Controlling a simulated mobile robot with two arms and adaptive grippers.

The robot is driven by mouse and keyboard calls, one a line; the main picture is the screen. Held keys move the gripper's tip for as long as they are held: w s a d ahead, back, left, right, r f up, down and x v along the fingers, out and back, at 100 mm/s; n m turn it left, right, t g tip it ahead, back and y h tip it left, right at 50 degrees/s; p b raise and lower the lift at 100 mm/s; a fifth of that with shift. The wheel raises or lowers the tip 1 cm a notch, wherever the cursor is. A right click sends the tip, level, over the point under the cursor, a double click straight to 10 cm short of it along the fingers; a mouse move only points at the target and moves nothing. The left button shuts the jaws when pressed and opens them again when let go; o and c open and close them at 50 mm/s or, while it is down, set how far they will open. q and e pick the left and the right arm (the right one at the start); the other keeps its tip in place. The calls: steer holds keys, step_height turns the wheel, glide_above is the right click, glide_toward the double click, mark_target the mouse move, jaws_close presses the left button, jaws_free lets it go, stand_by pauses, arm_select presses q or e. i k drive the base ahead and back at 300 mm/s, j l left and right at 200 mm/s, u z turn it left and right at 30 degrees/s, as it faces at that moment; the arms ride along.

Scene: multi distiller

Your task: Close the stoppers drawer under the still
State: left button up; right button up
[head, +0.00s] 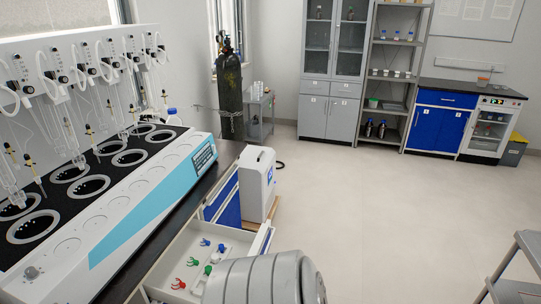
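The still (150,195) is a long white unit with a teal stripe and a row of heating wells on the bench at left. Under it a white drawer (231,238) is pulled out, with its front panel (267,238) facing right. Small red (193,261), green (208,269) and blue (205,242) pieces lie inside it. A grey rounded link of my own arm covers the drawer's near right part and part of its front. Neither gripper shows in the view.
A white boxy unit (257,185) stands on the floor just beyond the drawer, beside blue cabinet fronts (226,207). A grey cart (519,265) is at lower right. The floor (370,220) between is clear. Cabinets and shelves line the back wall.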

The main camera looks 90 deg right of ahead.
mark_target(238, 242)
steer(key=z, duration=0.4)
steer(key=k+z, duration=0.1)
steer(key=z, duration=0.35)
steer(key=l+z, duration=0.1)
steer(key=z, duration=0.3)
steer(key=l+z, duration=0.1)
steer(key=z, duration=0.75)
steer(key=k+l, duration=0.05)
steer(key=l, duration=0.05)
